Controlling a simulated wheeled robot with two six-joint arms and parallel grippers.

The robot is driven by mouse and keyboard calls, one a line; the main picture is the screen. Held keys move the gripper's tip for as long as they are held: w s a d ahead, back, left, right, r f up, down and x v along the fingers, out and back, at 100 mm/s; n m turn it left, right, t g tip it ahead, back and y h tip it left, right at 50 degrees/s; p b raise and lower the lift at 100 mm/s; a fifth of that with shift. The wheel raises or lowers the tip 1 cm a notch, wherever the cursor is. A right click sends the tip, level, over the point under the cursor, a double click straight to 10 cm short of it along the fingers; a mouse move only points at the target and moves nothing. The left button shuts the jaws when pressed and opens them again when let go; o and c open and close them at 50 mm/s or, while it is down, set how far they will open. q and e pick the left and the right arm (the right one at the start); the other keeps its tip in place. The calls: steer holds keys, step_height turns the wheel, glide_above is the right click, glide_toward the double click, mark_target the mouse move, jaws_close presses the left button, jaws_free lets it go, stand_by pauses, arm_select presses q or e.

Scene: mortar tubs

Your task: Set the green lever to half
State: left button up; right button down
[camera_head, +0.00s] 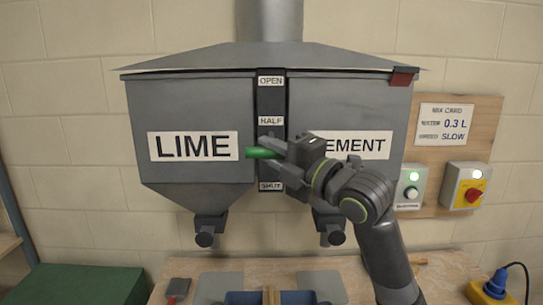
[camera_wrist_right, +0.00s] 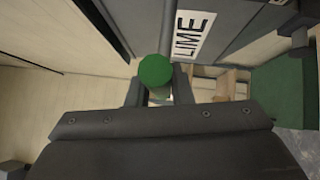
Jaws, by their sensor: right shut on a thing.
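The green lever (camera_head: 262,153) sticks out from the dark vertical slot plate (camera_head: 271,103) between the LIME and CEMENT hoppers. The plate carries the labels OPEN at the top, HALF (camera_head: 271,121) in the upper middle and SHUT (camera_head: 270,186) at the bottom. The lever's handle is level with a spot below HALF and above SHUT. My right gripper (camera_head: 277,160) is shut on the lever, and its arm covers part of the CEMENT label. In the right wrist view the round green end (camera_wrist_right: 155,71) shows between the two fingers. My left gripper is not in view.
The LIME hopper (camera_head: 165,110) is left of the slot, the CEMENT hopper (camera_head: 390,110) right. Outlets hang below both. A bench with a blue tub lies below.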

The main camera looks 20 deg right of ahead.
steer(key=shift+r, duration=0.1)
steer(key=c, duration=1.2)
jaws_free()
steer(key=shift+c, duration=0.2)
